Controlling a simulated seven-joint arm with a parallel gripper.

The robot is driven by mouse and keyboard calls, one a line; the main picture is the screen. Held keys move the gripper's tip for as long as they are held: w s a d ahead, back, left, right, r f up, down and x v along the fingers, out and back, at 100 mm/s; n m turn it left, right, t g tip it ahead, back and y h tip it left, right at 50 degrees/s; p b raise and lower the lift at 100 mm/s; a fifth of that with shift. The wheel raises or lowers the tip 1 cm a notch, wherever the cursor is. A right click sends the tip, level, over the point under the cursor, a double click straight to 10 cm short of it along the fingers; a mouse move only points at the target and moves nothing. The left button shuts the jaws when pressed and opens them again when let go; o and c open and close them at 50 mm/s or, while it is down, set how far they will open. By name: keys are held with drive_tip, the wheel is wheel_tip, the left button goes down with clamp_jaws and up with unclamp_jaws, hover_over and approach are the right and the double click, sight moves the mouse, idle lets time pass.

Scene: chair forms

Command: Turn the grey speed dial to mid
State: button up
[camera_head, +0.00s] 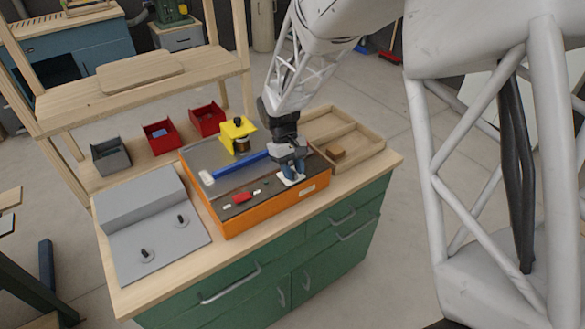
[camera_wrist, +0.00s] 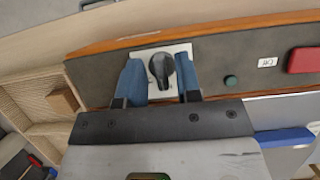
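A dark grey dial (camera_wrist: 161,72) with a raised grip sits on a white square plate (camera_wrist: 183,47) near the edge of the orange-sided machine. In the wrist view its grip runs nearly up and down the picture, slightly tilted. My gripper (camera_wrist: 160,74) points down over it, one blue finger on each side. The fingers are apart, with the dial between them; the right finger is very close, and contact cannot be made out. In the head view my gripper (camera_head: 291,172) hides the dial, and only part of the white plate (camera_head: 290,181) shows. Any scale marks are too small to read.
The machine (camera_head: 268,211) carries a red switch (camera_head: 242,197), a blue bar (camera_head: 240,165) and a yellow block (camera_head: 237,129). A green button (camera_wrist: 231,81) is beside the dial. A wooden tray (camera_head: 372,134) stands right, a grey panel with two black knobs (camera_head: 150,240) left.

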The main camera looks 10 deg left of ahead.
drive_tip(key=shift+o, duration=0.2)
drive_tip(key=shift+a+r, duration=0.1)
drive_tip(key=v, duration=0.7)
drive_tip(key=shift+r, duration=0.3)
drive_tip(key=shift+w, duration=0.1)
idle(0.3)
drive_tip(key=s+d+r+m+t+y, duration=0.1)
drive_tip(key=s+d+r+m, duration=0.1)
drive_tip(key=s+d+r, duration=0.35)
drive_tip(key=s+d+r+m+t, duration=0.1)
drive_tip(key=s+d+r, duration=0.15)
drive_tip(key=d, duration=0.55)
drive_tip(key=s+d+r+m+y, duration=0.1)
drive_tip(key=s+d+r+m, duration=0.1)
drive_tip(key=s+d+r, duration=0.4)
drive_tip(key=s+d+m+t+y, duration=0.1)
drive_tip(key=s+d+m+t, duration=0.2)
drive_tip(key=s+d, duration=1)
drive_tip(key=s+m, duration=0.1)
drive_tip(key=s, duration=0.2)
drive_tip(key=shift+s+r+t, duration=0.25)
drive_tip(key=shift+t, duration=0.15)
